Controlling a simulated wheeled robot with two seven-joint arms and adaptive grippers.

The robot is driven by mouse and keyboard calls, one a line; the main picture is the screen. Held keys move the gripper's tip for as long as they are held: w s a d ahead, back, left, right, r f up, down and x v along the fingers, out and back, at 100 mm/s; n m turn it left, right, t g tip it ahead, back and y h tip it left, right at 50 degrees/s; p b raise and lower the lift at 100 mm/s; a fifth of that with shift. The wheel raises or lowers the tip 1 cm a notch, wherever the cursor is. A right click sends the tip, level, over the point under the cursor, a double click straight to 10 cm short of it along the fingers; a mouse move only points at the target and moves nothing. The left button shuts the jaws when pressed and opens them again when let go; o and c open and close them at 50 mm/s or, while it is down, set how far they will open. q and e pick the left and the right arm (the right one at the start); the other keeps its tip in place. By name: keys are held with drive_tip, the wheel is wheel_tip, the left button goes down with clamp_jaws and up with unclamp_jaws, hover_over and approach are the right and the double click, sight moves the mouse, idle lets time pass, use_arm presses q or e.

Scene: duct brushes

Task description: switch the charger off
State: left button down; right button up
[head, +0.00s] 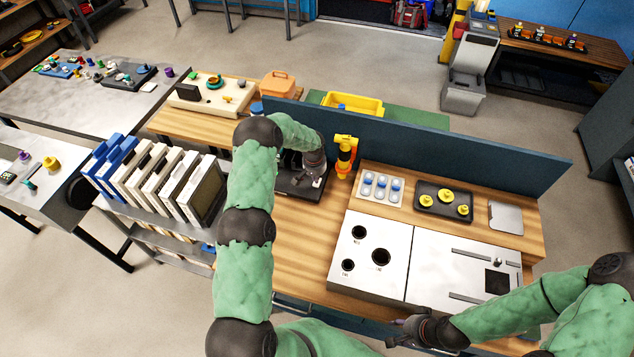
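A dark, low box (290,184), which looks like the charger, sits on the wooden bench at the left end, by the blue back panel. My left gripper (317,178) is over its right part and hides much of it. A small pale spot shows by the fingertips; I cannot tell whether it is a switch or whether they touch. The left fingers are too small and dark to read as open or shut. My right gripper (398,333) is low at the bench's front edge, away from the charger, and its fingers are unclear too.
An orange and black tool (345,156) stands upright just right of the charger. A tray of blue-and-white pieces (381,188), a black tray with yellow parts (430,211) and a white panel with round holes (359,271) lie further right. Bare wood (305,235) is in front.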

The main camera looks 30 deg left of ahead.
use_arm(q)
drive_tip(key=shift+f+b, duration=1.1)
idle(1.1)
drive_tip(key=shift+r+p, duration=1.05)
drive_tip(key=shift+r, duration=2.5)
